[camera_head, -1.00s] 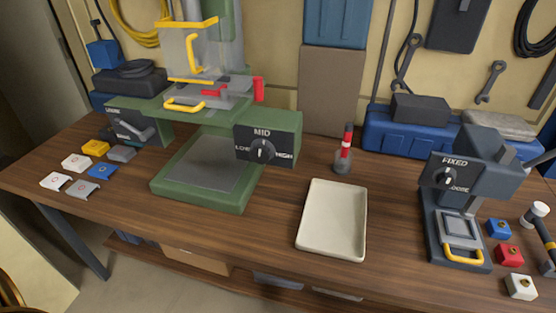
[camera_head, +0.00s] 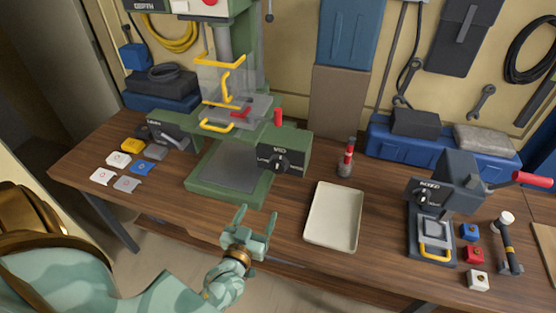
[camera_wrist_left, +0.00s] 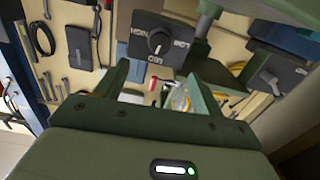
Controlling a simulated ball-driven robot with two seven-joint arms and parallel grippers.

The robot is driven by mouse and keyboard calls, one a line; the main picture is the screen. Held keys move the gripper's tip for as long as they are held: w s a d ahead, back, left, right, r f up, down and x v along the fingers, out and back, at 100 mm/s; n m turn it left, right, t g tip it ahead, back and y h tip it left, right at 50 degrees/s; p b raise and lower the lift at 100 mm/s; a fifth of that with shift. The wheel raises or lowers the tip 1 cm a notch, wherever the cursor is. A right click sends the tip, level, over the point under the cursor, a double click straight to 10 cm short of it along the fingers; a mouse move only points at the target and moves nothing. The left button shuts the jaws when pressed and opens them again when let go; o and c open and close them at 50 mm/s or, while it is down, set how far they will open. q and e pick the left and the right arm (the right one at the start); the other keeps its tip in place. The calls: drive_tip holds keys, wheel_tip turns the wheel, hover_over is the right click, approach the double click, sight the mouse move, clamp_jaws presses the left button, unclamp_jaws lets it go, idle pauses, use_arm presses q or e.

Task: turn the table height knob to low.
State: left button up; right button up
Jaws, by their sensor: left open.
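The table height knob (camera_head: 280,164) is a dark round knob with a light pointer, on a black panel marked MID on the green drill press (camera_head: 232,197). Its pointer stands up at MID. In the left wrist view the knob (camera_wrist_left: 159,42) and its panel appear upside down, beyond the fingertips. My left gripper (camera_head: 256,222) is open and empty, in front of the table's front edge, below and nearer than the knob. Its two fingers (camera_wrist_left: 155,82) show apart in the left wrist view, not touching the panel. My right gripper is out of view.
A cream tray (camera_head: 334,215) lies right of the press, with a red-banded post (camera_head: 347,160) behind it. A dark fixture (camera_head: 445,190) with its own knob stands at the right. Small coloured pieces (camera_head: 134,146) lie left of the press.

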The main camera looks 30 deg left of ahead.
sight(277, 169)
use_arm(q)
drive_tip(key=b+x, duration=0.2)
drive_tip(key=x, duration=0.3)
drive_tip(key=b+x, duration=0.3)
drive_tip(key=x, duration=0.2)
drive_tip(key=b+x, duration=0.2)
drive_tip(key=x, duration=0.3)
drive_tip(key=shift+w+a+r, duration=0.25)
drive_tip(key=shift+w+r, duration=0.05)
drive_tip(key=shift+r, duration=0.05)
drive_tip(key=shift+w+a+r+b, duration=0.1)
drive_tip(key=shift+w+r+b, duration=0.05)
drive_tip(key=shift+w+b, duration=0.3)
drive_tip(key=shift+c, duration=0.3)
drive_tip(key=c, duration=0.9)
